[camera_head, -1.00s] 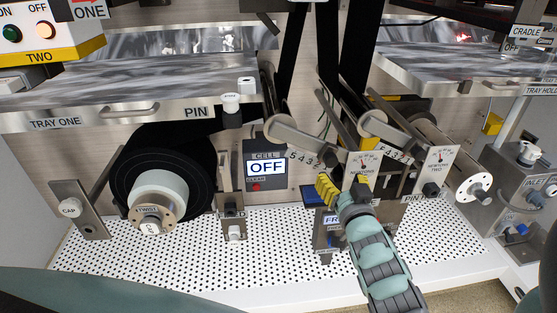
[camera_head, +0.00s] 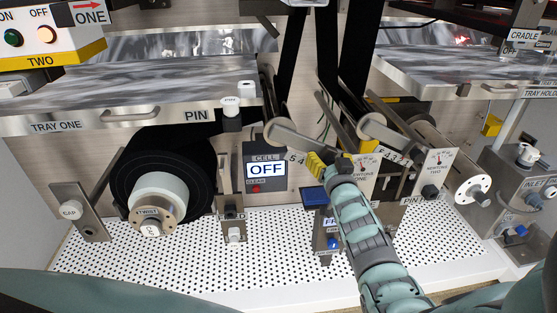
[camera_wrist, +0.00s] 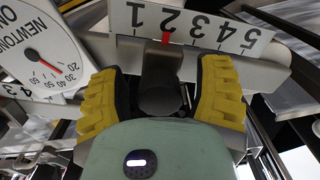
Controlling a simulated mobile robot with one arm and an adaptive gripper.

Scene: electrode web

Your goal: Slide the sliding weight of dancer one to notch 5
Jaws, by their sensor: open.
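Dancer one's scale (camera_wrist: 190,28) is a white strip numbered 1 to 5, upside down in the wrist view. A red pointer (camera_wrist: 166,39) stands at about the 2. The dark sliding weight (camera_wrist: 160,88) hangs below the pointer, between the two yellow fingers of my gripper (camera_wrist: 162,100). The fingers are open, one on each side of it; I cannot tell whether either touches. In the head view my gripper (camera_head: 327,164) is at the lower end of dancer one's arm (camera_head: 295,142), hiding the weight and the lower numbers; 5 and 4 show.
The Newtons One gauge (camera_wrist: 45,55) is close beside my gripper. Dancer two's arm (camera_head: 382,132) and its scale (camera_wrist: 272,30) are just to the right. The cell display (camera_head: 265,170) reads OFF on the left. The perforated deck (camera_head: 285,235) has bare space in front.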

